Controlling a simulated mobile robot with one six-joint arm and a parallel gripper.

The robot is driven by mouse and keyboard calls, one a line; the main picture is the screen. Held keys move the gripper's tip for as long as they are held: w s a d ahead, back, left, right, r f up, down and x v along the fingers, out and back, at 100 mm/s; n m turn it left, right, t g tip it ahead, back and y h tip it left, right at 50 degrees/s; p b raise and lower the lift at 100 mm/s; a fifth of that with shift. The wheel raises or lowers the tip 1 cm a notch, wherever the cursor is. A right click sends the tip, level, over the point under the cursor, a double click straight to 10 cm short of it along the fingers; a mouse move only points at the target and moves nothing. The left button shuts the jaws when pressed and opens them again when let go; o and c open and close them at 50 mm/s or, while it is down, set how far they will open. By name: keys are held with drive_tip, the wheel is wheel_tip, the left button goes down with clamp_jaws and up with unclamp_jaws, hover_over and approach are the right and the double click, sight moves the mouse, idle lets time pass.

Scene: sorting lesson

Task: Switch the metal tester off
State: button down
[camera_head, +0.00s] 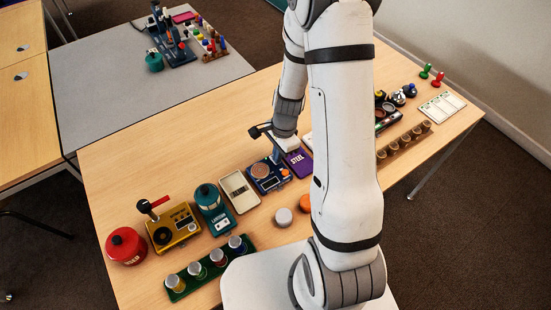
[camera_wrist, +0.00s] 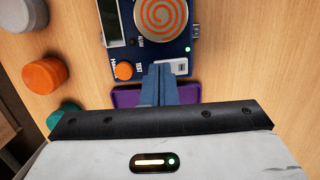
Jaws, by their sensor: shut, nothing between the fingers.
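The metal tester is a dark blue box (camera_head: 266,187) with a copper spiral disc on top, left of a purple STEEL tray (camera_head: 299,163). In the wrist view the tester (camera_wrist: 188,59) shows a grey display (camera_wrist: 111,22), an orange knob (camera_wrist: 124,70), a small lit green light (camera_wrist: 187,48) and a white switch plate (camera_wrist: 170,66) at its near edge. My gripper (camera_wrist: 160,72) is shut and empty, with its fingertips over that near edge beside the knob. They partly hide the switch plate; I cannot tell whether they touch it. The purple tray shows behind the fingers.
A grey puck (camera_head: 284,217) and an orange puck (camera_head: 305,203) stand in front of the tester. A cream tray (camera_head: 239,191), teal lantern device (camera_head: 211,209), yellow box (camera_head: 172,230) and red canister (camera_head: 126,246) line up leftward. The table behind the row is clear.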

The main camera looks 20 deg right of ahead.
drive_tip(key=shift+f, duration=0.25)
drive_tip(key=shift+r, duration=0.15)
drive_tip(key=shift+r+p, duration=2.85)
drive_tip(key=shift+r, duration=0.55)
drive_tip(key=s+r+n+t, duration=0.1)
drive_tip(key=s+r+n, duration=0.15)
drive_tip(key=r, duration=0.45)
drive_tip(key=s+r+n+t, duration=0.1)
drive_tip(key=r+n, duration=0.3)
drive_tip(key=r, duration=0.4)
drive_tip(key=s+r+n+t+h, duration=0.1)
drive_tip(key=s+r+n, duration=0.7)
drive_tip(key=s+r, duration=0.2)
drive_tip(key=shift+s+r+t+h, duration=0.25)
drive_tip(key=shift+s+t+h, duration=0.15)
drive_tip(key=shift+d, duration=0.1)
